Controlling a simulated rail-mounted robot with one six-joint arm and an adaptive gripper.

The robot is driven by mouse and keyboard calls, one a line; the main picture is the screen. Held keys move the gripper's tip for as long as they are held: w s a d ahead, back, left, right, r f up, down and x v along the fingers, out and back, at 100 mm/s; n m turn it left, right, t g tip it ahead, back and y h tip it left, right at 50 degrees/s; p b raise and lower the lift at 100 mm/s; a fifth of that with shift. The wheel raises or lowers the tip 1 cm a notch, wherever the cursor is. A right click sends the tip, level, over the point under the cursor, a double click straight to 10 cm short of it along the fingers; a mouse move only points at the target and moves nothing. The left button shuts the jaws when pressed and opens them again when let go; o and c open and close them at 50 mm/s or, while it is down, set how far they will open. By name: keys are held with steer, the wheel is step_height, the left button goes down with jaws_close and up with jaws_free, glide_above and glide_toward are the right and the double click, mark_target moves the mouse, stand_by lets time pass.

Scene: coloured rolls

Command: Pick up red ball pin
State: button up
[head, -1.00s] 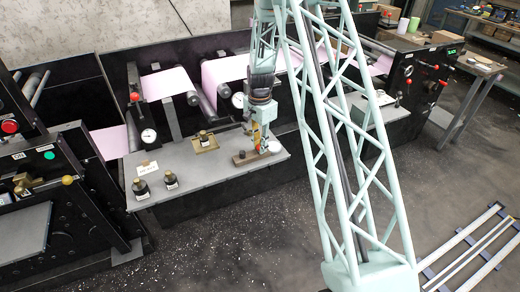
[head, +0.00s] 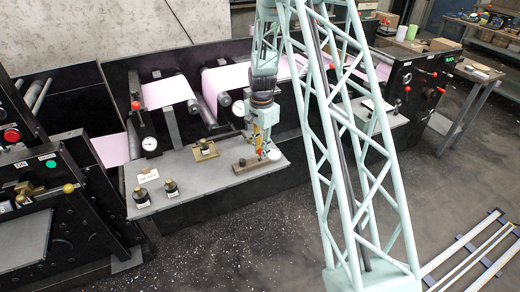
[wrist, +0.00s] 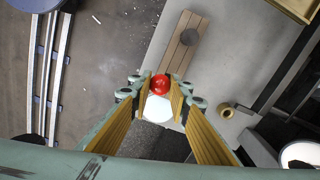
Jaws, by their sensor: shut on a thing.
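The red ball pin (wrist: 160,84) shows in the wrist view as a shiny red ball between the fingertips. My gripper (wrist: 160,88) is shut on it, one yellow-padded finger on either side. Any shaft below the ball is hidden. In the head view, my gripper (head: 263,150) is over the right end of the grey bench, and the ball is too small there to make out clearly. A white disc (wrist: 158,110) shows between the fingers, behind the ball.
The grey bench (head: 200,185) also carries a brass block (head: 204,151), two black knobbed weights (head: 171,191) and a small label card (head: 148,171). Machine rollers with pink web (head: 170,92) stand behind it. Floor in front is open, with a railed frame (head: 470,258) at right.

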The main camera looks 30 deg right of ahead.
steer(key=s+a+r+p, duration=0.1)
steer(key=s, duration=1.3)
steer(key=shift+a+r, duration=0.2)
steer(key=shift+a, duration=0.2)
